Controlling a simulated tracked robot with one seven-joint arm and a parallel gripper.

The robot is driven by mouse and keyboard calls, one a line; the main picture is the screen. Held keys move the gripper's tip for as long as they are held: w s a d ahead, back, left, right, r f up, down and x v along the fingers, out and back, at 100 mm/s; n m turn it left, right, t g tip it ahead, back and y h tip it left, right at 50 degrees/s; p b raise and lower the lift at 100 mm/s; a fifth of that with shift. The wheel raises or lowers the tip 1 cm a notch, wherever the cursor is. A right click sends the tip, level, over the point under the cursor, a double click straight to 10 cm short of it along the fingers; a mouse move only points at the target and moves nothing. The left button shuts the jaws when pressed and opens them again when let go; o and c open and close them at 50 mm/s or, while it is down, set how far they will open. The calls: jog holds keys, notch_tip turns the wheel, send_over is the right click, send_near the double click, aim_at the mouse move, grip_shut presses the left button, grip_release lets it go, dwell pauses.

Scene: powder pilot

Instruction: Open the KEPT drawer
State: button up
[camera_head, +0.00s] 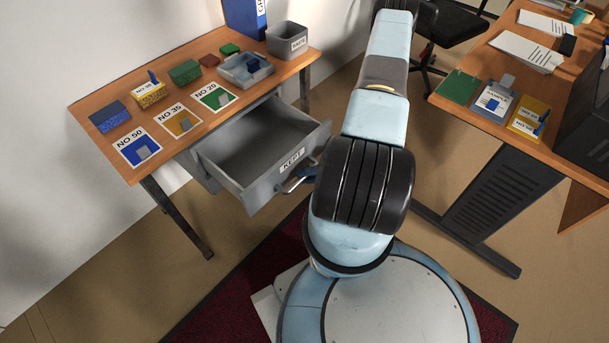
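The KEPT drawer (262,170) is grey, with a white KEPT label on its front. It hangs under the wooden desk (150,171) at the left and stands pulled well out. Its inside shows and looks empty. A handle (298,181) sticks out from its front, with a blue part beside it, partly hidden behind my arm. My arm covers the space just right of the handle. My gripper's fingers cannot be made out, so I cannot tell whether they touch the handle.
On the left desk are labelled cards NO 50, NO 35 and NO 20, several small boxes, a grey tray (246,70), a grey bin (287,40) and a blue binder (246,18). A second desk (470,45) with papers stands right. A black chair (452,25) is behind.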

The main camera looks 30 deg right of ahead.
jog(key=o, duration=0.3)
jog(key=v, duration=1.3)
jog(key=shift+s+d, duration=0.2)
jog(key=shift+d, duration=0.1)
